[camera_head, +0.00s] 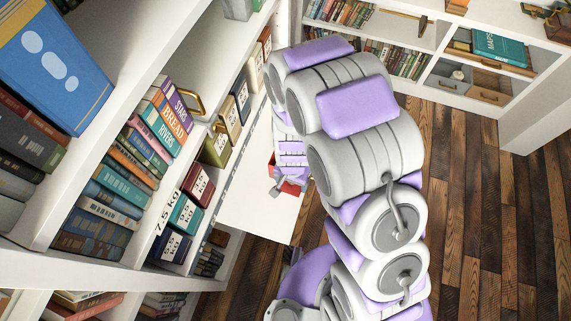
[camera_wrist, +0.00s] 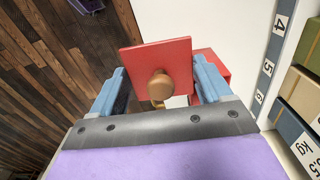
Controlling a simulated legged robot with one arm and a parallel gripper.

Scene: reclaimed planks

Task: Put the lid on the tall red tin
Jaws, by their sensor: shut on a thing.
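A square red lid (camera_wrist: 135,62) with a round wooden knob (camera_wrist: 160,86) is at my gripper (camera_wrist: 160,90) in the wrist view. The blue fingers stand on either side of it and my gripper is shut on it. The exact contact is hard to see. A red box-like thing (camera_wrist: 213,66), likely the tall red tin, shows partly behind the lid and right finger, over the white surface. Its opening is hidden. In the head view my gripper (camera_head: 288,182) is mostly hidden by my arm, with red patches around it; I cannot tell lid from tin there.
A white board (camera_head: 262,212) juts from the shelf unit below my gripper. Shelves at left hold books (camera_head: 165,115) and several labelled boxes (camera_head: 185,213), close beside the board. A numbered strip (camera_wrist: 268,68) runs along the shelf edge. Wooden floor (camera_head: 480,200) lies open at right.

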